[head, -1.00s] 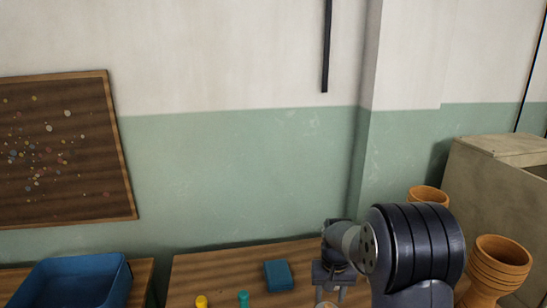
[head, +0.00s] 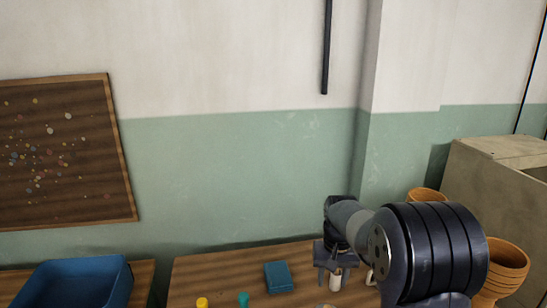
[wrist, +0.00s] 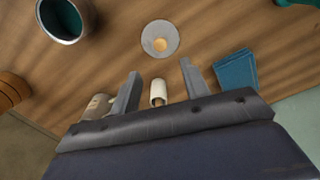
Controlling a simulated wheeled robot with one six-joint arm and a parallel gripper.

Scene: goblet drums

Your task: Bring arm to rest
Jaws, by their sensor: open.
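My gripper (head: 335,270) is over the wooden table (head: 215,272) at its right part. In the wrist view its two fingers (wrist: 161,73) stand wide apart and hold nothing. A small white cylinder (wrist: 158,90) shows in the gap between them, apart from both fingers; it also shows just under the gripper in the head view (head: 336,283). I cannot tell how far below the fingers it stands. My dark arm hides the table's right side in the head view.
A blue block (head: 278,277), a yellow piece (head: 202,303) and a teal piece (head: 244,299) are on the table. Goblet drums (head: 508,262) and a crate (head: 490,170) stand right; a blue bin (head: 85,283) left.

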